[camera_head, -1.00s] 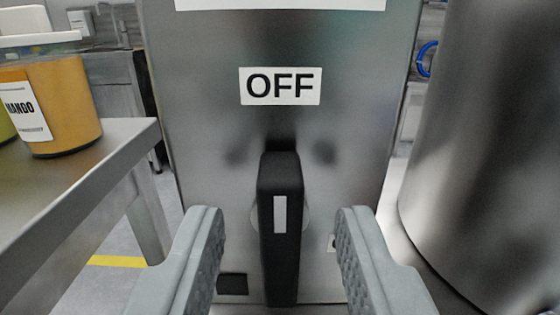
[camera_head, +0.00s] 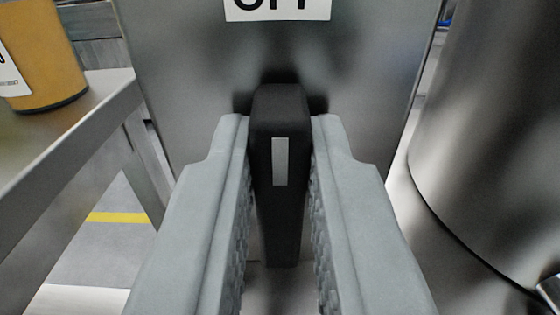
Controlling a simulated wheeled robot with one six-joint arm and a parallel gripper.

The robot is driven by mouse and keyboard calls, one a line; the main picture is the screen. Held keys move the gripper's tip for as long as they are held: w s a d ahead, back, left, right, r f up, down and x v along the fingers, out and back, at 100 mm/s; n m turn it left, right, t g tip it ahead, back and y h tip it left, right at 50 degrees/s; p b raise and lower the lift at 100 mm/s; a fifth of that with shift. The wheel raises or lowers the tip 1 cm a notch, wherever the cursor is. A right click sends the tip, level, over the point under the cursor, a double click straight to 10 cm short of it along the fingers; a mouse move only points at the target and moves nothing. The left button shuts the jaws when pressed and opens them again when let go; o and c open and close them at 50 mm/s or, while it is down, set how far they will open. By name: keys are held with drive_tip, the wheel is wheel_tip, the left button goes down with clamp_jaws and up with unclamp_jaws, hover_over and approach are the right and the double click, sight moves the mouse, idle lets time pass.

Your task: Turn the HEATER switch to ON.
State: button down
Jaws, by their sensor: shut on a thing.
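The HEATER switch (camera_head: 279,200) is a black upright handle with a light grey mark on its face. It stands out from a brushed metal panel (camera_head: 190,90) in the middle of the view. Its top end points up at the OFF label (camera_head: 278,8), which is cut off by the top edge of the picture. My gripper (camera_head: 281,135) is shut on the switch, with one grey finger along each side. The fingers hide the lower panel and the base of the switch.
A metal table (camera_head: 75,150) with an orange container (camera_head: 42,55) stands at the left. A large rounded metal vessel (camera_head: 490,130) stands close at the right. A yellow floor line (camera_head: 118,217) shows below the table.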

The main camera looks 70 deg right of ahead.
drive_tip(key=shift+m, duration=0.4)
drive_tip(key=m, duration=0.3)
drive_tip(key=shift+s+d+f+m, duration=0.1)
drive_tip(key=shift+s+m, duration=0.25)
drive_tip(key=shift+m, duration=0.05)
drive_tip(key=m, duration=0.4)
drive_tip(key=shift+s+d+f+m, duration=0.1)
drive_tip(key=shift+s+f+m, duration=0.1)
drive_tip(key=shift+s+m, duration=0.1)
drive_tip(key=m, duration=0.4)
drive_tip(key=shift+s+f, duration=0.15)
drive_tip(key=shift+f, duration=0.15)
drive_tip(key=shift+f+m, duration=0.2)
drive_tip(key=shift+m, duration=0.95)
drive_tip(key=shift+f+m, duration=0.15)
drive_tip(key=shift+m, duration=1)
drive_tip(key=shift+s, duration=0.1)
drive_tip(key=c, duration=1.4)
unclamp_jaws()
